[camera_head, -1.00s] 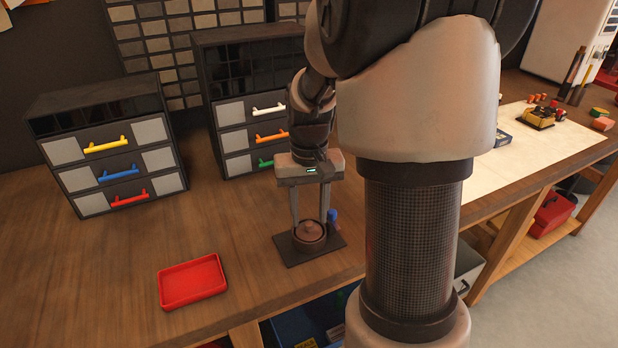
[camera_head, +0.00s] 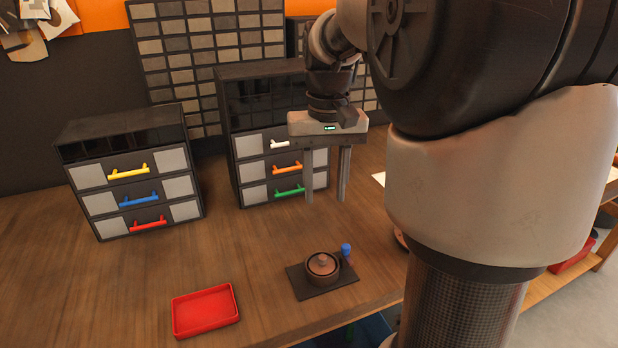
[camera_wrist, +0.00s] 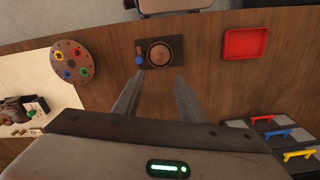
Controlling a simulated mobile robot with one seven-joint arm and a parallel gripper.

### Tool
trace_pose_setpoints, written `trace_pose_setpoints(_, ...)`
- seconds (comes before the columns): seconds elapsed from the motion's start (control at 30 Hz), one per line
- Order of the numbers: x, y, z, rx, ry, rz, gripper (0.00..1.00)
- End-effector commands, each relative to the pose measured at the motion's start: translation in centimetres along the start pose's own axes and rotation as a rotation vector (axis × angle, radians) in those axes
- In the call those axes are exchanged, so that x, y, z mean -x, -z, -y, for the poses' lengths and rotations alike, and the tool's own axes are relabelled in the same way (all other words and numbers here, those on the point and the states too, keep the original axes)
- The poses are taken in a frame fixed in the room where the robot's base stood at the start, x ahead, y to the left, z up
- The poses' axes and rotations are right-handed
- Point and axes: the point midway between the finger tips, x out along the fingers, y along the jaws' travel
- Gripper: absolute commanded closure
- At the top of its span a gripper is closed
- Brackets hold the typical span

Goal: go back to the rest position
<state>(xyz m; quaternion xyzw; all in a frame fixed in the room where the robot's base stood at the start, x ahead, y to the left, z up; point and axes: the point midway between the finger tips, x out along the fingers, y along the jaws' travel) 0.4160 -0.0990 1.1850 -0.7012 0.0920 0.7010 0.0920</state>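My gripper (camera_head: 325,198) is in the air above the workbench, in front of the right drawer cabinet, with its two fingers apart and nothing between them. In the wrist view my gripper (camera_wrist: 158,80) also shows open and empty. A brown lidded pot (camera_head: 322,270) sits upright on a dark mat (camera_head: 345,288) on the bench, below and apart from the fingers. A small blue-topped item (camera_head: 346,250) stands at the mat's back right. The pot (camera_wrist: 160,53) shows beyond the fingertips in the wrist view.
A red tray (camera_head: 205,311) lies at the front left. Two drawer cabinets, left (camera_head: 128,172) and right (camera_head: 268,135), stand at the back, all drawers apparently shut. A round board (camera_wrist: 74,62) with coloured rings shows in the wrist view. Bare bench lies between tray and cabinets.

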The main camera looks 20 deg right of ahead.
Motion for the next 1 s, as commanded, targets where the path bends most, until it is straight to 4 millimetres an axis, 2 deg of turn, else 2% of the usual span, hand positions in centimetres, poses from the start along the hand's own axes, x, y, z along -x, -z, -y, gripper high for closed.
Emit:
trace_pose_setpoints(0.27, 0.1, -0.1, 0.1, 0.001, 0.000, -0.003, 0.62)
trace_pose_setpoints(0.37, 1.1, -0.9, 0.5, 0.014, 0.002, -0.028, 0.62)
trace_pose_setpoints(0.47, 2.9, -2.8, 1.5, 0.043, 0.006, -0.082, 0.62)
trace_pose_setpoints(0.6, 5.6, -6.8, 3.2, 0.102, 0.018, -0.191, 0.62)
trace_pose_setpoints(0.7, 6.7, -9.8, 4.2, 0.145, 0.028, -0.271, 0.62)
trace_pose_setpoints(0.9, 7.5, -14.4, 5.4, 0.218, 0.050, -0.412, 0.62)
trace_pose_setpoints(1.0, 7.4, -15.7, 5.7, 0.240, 0.058, -0.456, 0.62)
